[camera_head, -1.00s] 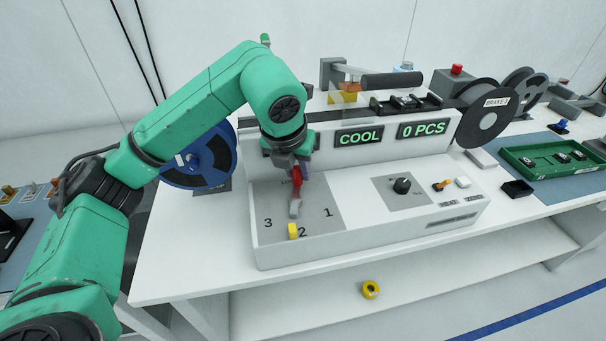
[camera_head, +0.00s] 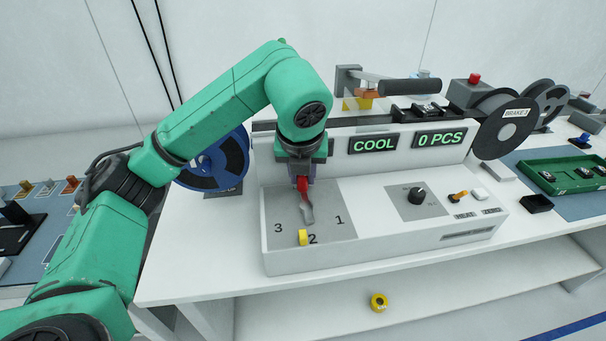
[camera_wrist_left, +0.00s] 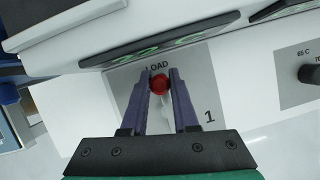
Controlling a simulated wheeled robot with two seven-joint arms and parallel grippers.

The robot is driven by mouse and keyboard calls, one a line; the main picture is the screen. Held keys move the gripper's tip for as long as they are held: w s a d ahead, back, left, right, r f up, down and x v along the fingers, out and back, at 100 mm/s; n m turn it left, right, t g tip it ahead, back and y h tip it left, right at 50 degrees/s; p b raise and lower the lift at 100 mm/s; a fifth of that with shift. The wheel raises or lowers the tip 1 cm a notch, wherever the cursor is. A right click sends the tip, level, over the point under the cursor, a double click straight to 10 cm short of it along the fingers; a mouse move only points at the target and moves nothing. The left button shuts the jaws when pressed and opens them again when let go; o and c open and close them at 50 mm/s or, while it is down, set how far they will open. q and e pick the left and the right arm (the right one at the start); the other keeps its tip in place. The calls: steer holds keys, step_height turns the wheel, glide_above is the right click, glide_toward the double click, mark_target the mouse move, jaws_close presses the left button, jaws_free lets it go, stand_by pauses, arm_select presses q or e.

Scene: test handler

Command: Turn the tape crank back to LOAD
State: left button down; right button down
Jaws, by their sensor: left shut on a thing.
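The tape crank, a grey lever (camera_head: 307,210) with a red knob (camera_head: 302,186), is on the grey dial plate (camera_head: 340,230) marked 1, 2 and 3. Its knob end points toward the back of the plate. My left gripper (camera_head: 302,180) reaches down from above and is shut on the red knob. In the left wrist view the knob (camera_wrist_left: 159,84) sits between the two fingers (camera_wrist_left: 160,95), just below the LOAD label (camera_wrist_left: 157,65). The fingers and wrist partly hide the back of the plate in the head view. My right gripper is not in view.
A yellow block (camera_head: 303,237) stands by the 2. A black dial (camera_head: 417,195) and an orange-tipped switch (camera_head: 458,196) are to the right. The displays read COOL (camera_head: 374,144) and 0 PCS (camera_head: 440,138). A blue reel (camera_head: 222,160) stands behind my left arm.

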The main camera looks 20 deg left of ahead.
arm_select(q)
steer(key=c, duration=0.7)
jaws_free()
steer(key=p+v, duration=0.3)
steer(key=v, duration=1.1)
steer(key=shift+s+r, duration=0.15)
steer(key=shift+r, duration=0.15)
steer(key=shift+r+p, duration=0.1)
steer(key=shift+p, duration=0.25)
